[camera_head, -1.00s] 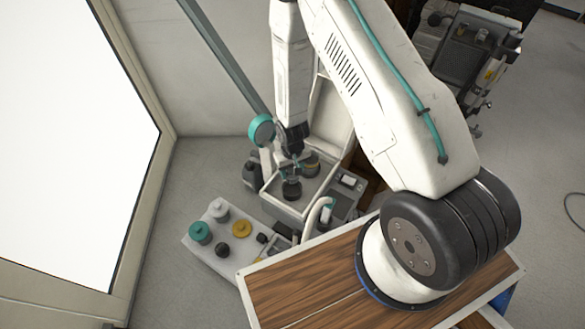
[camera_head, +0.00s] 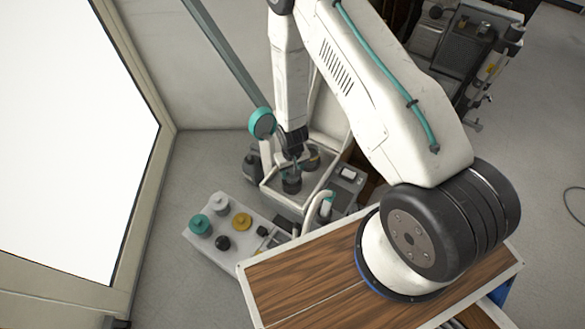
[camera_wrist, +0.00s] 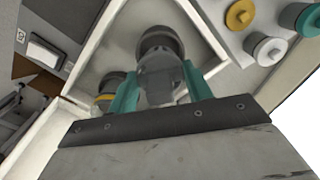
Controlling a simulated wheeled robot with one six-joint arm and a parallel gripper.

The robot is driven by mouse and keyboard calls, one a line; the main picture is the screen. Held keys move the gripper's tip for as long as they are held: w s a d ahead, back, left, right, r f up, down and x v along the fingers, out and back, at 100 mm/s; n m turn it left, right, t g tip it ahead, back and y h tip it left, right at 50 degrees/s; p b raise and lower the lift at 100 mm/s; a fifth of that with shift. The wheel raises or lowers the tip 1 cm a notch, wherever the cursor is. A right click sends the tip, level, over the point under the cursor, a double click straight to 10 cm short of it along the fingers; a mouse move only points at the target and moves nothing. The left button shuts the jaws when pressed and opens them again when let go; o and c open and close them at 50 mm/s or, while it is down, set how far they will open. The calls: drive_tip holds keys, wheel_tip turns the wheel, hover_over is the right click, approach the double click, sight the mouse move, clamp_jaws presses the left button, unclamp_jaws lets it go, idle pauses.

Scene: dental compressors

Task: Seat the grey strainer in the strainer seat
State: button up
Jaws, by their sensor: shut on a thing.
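My gripper (camera_wrist: 160,88) is shut on the grey strainer (camera_wrist: 158,75), which sits between its teal fingers in the wrist view. The strainer is over or against a dark round cylinder (camera_wrist: 160,42) with a grey rim, inside the white open box. I cannot tell whether they touch, or whether this cylinder is the strainer seat. In the head view my gripper (camera_head: 296,164) is low in the box, just above the dark cylinder (camera_head: 291,184). The strainer is too small and covered to make out there.
A second dark canister (camera_head: 312,157) with a yellow band stands close beside, in the same box (camera_head: 268,193). The box walls are near. A grey tray (camera_head: 207,254) with teal, pale, yellow and black caps lies front left. A teal disc (camera_head: 262,123) stands behind the box.

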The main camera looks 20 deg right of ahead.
drive_tip(key=shift+f, duration=0.15)
drive_tip(key=shift+f, duration=1.75)
drive_tip(key=o, duration=1)
drive_tip(key=c, duration=0.3)
drive_tip(key=shift+c, duration=0.2)
drive_tip(key=shift+r, duration=0.15)
drive_tip(key=shift+r, duration=3.9)
